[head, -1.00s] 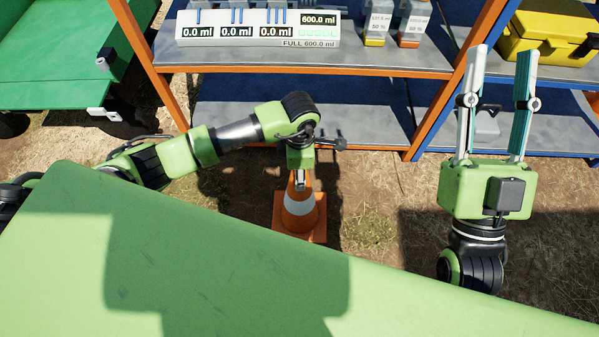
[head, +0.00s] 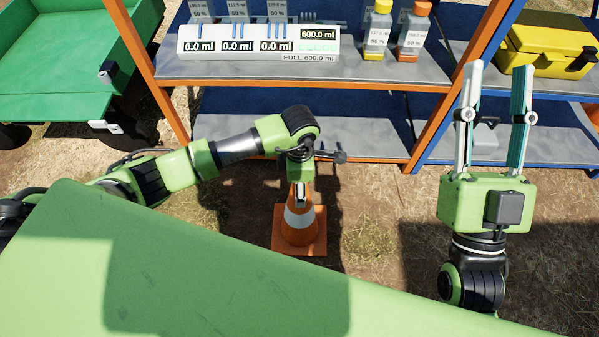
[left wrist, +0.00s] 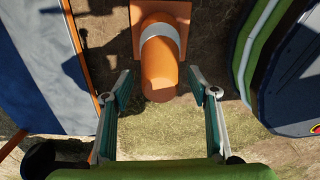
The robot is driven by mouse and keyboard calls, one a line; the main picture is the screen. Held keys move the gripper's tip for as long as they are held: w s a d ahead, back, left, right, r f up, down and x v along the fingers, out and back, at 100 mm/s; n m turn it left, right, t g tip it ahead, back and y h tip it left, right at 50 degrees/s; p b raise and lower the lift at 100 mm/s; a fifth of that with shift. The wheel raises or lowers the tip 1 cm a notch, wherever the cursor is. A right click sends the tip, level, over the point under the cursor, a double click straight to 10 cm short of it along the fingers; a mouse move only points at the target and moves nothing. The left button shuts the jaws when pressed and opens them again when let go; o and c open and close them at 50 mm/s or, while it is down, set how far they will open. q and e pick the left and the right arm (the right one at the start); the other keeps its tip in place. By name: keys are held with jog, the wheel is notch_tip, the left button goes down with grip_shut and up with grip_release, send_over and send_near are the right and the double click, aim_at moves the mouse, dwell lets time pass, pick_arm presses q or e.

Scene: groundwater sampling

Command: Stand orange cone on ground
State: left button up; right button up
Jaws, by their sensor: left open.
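The orange cone (head: 300,228) with a white band stands upright on its square base on the ground in front of the shelf. My left gripper (head: 300,196) is at the cone's top in the head view, where its fingers are hard to make out. In the left wrist view my left gripper (left wrist: 159,78) is open, with one finger on each side of the cone's tip (left wrist: 160,80) and a visible gap at both sides. My right gripper (head: 497,75) is open and empty, fingers pointing up, at the right.
An orange-framed shelf (head: 350,77) behind the cone holds a readout panel (head: 258,44) and bottles (head: 412,40). A yellow case (head: 547,45) lies on the blue-framed shelf at right. A green cart (head: 60,70) stands at left. Dry ground is clear right of the cone.

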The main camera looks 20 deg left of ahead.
pick_arm(q)
notch_tip(320, 180, up, 6)
jog(key=shift+p, duration=1.05)
notch_tip(320, 180, up, 5)
jog(key=shift+r+p, duration=0.15)
jog(key=shift+p, duration=0.65)
jog(key=shift+r, duration=0.3)
pick_arm(e)
jog(key=w+f+g+h, duration=0.1)
jog(key=f+g, duration=0.4)
jog(key=f, duration=0.4)
jog(key=w+d+f+g+h, duration=0.1)
jog(key=f+g, duration=0.4)
jog(key=f, duration=0.5)
jog(key=shift+w+d+g+h, duration=0.3)
jog(key=shift+w+h, duration=0.45)
jog(key=shift+h, duration=0.05)
